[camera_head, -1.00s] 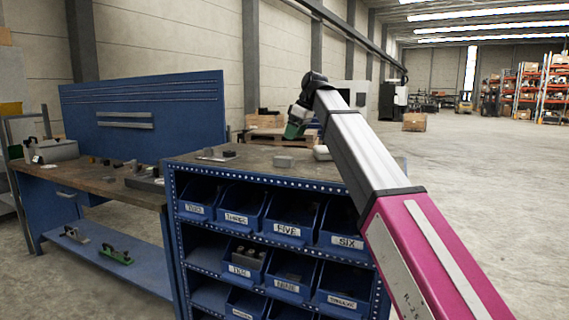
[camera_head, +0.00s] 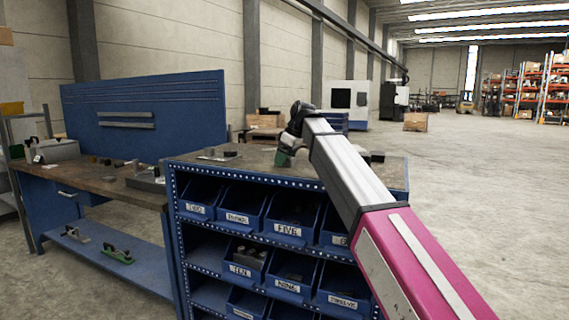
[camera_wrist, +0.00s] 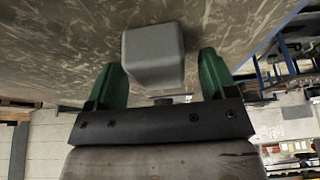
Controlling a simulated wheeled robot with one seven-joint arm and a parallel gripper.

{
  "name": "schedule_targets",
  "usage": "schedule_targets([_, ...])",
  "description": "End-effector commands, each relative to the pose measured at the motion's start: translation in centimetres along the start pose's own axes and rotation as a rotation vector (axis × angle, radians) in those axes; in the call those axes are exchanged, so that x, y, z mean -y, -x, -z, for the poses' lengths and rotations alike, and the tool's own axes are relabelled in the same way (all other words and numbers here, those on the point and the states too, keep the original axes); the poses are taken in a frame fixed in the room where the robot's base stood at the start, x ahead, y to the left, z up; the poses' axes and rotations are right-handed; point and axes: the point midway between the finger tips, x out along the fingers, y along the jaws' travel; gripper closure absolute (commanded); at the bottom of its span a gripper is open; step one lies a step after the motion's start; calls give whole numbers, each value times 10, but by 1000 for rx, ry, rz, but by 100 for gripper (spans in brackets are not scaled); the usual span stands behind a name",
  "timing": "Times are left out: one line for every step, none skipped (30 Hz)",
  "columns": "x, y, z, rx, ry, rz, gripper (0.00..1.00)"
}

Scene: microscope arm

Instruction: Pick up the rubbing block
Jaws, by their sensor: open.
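A plain grey block, which looks like the rubbing block (camera_wrist: 153,55), lies on the worn top of the blue bin cabinet. In the wrist view it is between and just ahead of the green fingers of my gripper (camera_wrist: 160,66). Gaps show on both sides, and I cannot tell how deep it sits between them. In the head view my gripper (camera_head: 287,157) is low over the cabinet top and hides the block. The gripper is open and holds nothing.
The blue cabinet (camera_head: 178,232) holds several labelled blue bins (camera_head: 288,222) below its top. A blue workbench (camera_head: 105,185) stands at left.

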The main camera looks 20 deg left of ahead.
Motion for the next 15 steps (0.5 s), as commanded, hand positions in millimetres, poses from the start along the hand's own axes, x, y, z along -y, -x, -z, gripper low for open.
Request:
schedule_targets([0,-4,0,0,0,0,22])
schedule_targets([0,-5,0,0,0,-1,22])
schedule_targets([0,-6,0,-1,0,-1,22])
schedule_targets([0,-6,0,-1,0,-1,22])
schedule_targets([0,-6,0,-1,0,-1,22])
schedule_targets([0,-5,0,-1,0,-1,22])
schedule_targets([0,-5,0,-1,0,-1,22])
schedule_targets([0,-5,0,-1,0,-1,22])
schedule_targets([0,-5,0,-1,0,-1,35])
schedule_targets([0,-5,0,-1,0,-1,45])
schedule_targets([0,-5,0,-1,0,-1,55])
schedule_targets([0,-5,0,-1,0,-1,68])
schedule_targets([0,-5,0,-1,0,-1,78])
schedule_targets([0,-5,0,-1,0,-1,81])
schedule_targets([0,-5,0,-1,0,-1,81])
